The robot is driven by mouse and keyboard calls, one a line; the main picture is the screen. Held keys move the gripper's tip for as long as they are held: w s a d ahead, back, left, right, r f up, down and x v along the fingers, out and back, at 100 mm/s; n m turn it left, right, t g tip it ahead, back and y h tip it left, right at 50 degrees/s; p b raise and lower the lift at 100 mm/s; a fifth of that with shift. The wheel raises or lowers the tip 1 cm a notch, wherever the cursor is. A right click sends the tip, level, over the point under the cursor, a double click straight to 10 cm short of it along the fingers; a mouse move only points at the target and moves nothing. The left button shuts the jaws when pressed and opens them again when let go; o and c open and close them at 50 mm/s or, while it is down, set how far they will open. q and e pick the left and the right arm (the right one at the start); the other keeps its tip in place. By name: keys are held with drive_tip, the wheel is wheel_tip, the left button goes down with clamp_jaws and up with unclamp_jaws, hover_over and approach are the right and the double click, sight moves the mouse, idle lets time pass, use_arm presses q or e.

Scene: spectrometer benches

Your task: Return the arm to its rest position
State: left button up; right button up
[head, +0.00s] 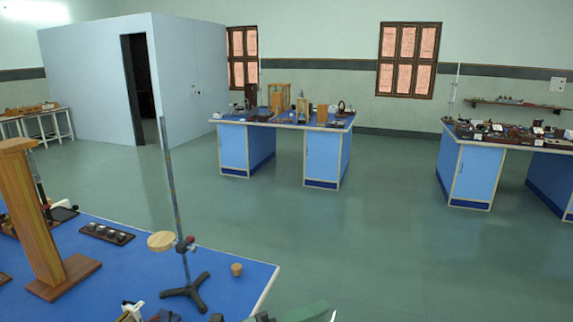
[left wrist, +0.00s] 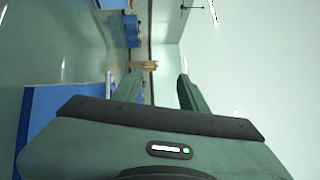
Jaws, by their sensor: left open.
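My left gripper (left wrist: 159,74) shows in the left wrist view. Its two dark green fingers stand apart, with nothing between them. The view is turned on its side, and the gripper points out over the room, with a blue bench at the left of the picture. In the head view, a green part that looks like mine (head: 305,311) shows at the bottom edge, cut off by the frame. I cannot tell from it how the whole arm is posed. My right gripper is not in view.
Farther blue benches (head: 322,155) (head: 475,175) hold instruments. Green floor (head: 380,240) between them is clear.

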use_arm(q)
drive_tip(key=w+a+r+n+t+y, duration=0.1)
drive_tip(key=w+a+n+t+y, duration=0.3)
drive_tip(key=a+n+t+y, duration=1.05)
drive_tip(key=s+a+f+n+g+y, duration=0.2)
drive_tip(key=s+a+f+n+g, duration=0.15)
drive_tip(key=f+n, duration=0.35)
drive_tip(key=s+a+f+n+g+y, duration=0.2)
drive_tip(key=s+a+f+n+g, duration=0.1)
drive_tip(key=a+f+n+g, duration=0.25)
drive_tip(key=s+a+f+n+g, duration=0.1)
drive_tip(key=s+f+g, duration=0.25)
drive_tip(key=s, duration=0.35)
drive_tip(key=s+f+n+g+h, duration=0.1)
drive_tip(key=s+f+n+g, duration=0.15)
drive_tip(key=s+f, duration=0.35)
drive_tip(key=s+a+f+n+g, duration=0.1)
drive_tip(key=s+f+g, duration=0.2)
drive_tip(key=s, duration=0.5)
wheel_tip(320, 180, down, 27)
drive_tip(key=s+g, duration=0.2)
drive_tip(key=s+a+f+g, duration=0.1)
drive_tip(key=s+a+f, duration=0.1)
drive_tip(key=s+f, duration=1.3)
drive_tip(key=shift+s+a+f+m+b, duration=0.3)
drive_tip(key=shift+s+a+m, duration=0.1)
drive_tip(key=shift+s, duration=0.35)
